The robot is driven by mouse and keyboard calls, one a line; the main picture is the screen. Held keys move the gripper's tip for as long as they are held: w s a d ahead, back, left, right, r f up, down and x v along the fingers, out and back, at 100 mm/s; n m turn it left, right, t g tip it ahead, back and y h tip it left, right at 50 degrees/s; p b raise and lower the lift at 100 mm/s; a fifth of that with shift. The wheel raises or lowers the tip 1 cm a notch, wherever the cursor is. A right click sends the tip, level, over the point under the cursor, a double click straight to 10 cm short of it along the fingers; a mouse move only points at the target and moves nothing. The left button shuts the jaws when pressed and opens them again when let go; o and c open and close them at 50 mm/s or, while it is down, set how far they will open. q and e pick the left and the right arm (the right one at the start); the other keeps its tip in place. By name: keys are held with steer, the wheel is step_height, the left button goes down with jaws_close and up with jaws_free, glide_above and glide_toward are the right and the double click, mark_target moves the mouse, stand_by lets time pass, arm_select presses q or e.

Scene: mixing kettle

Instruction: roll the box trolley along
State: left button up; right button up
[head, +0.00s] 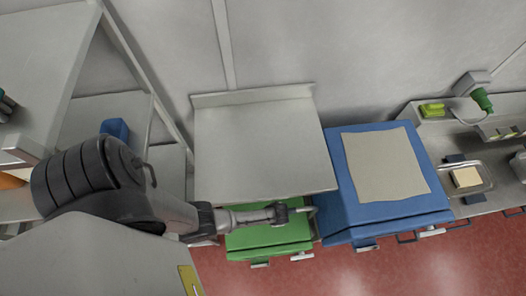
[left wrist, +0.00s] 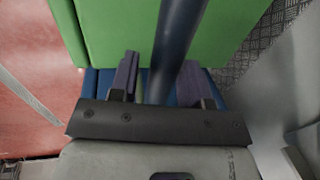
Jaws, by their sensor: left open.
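A green box trolley (head: 268,238) stands low, partly under the front of a steel table. My left arm reaches across it from the left, and my left gripper (head: 302,210) is at its right end, near a thin grey handle (head: 316,226). In the left wrist view my open left gripper (left wrist: 160,82) has a dark round bar (left wrist: 182,35) running between its two fingers. The fingers do not look closed on it. A green panel (left wrist: 120,28) fills the background, with a blue strip behind the fingers. My right gripper is not in view.
A blue box (head: 395,212) with a beige cloth (head: 383,162) on top stands close to the right of the green trolley. The steel table (head: 258,140) is bare. Red floor (head: 330,275) in front is clear. A counter (head: 500,195) with small items runs at the right.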

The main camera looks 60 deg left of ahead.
arm_select(q)
steer(key=shift+o, duration=1)
steer(key=shift+d, duration=0.1)
step_height(320, 180, up, 7)
steer(key=d, duration=0.1)
steer(key=shift+s, duration=0.25)
steer(key=shift+d, duration=0.1)
steer(key=shift+d, duration=0.1)
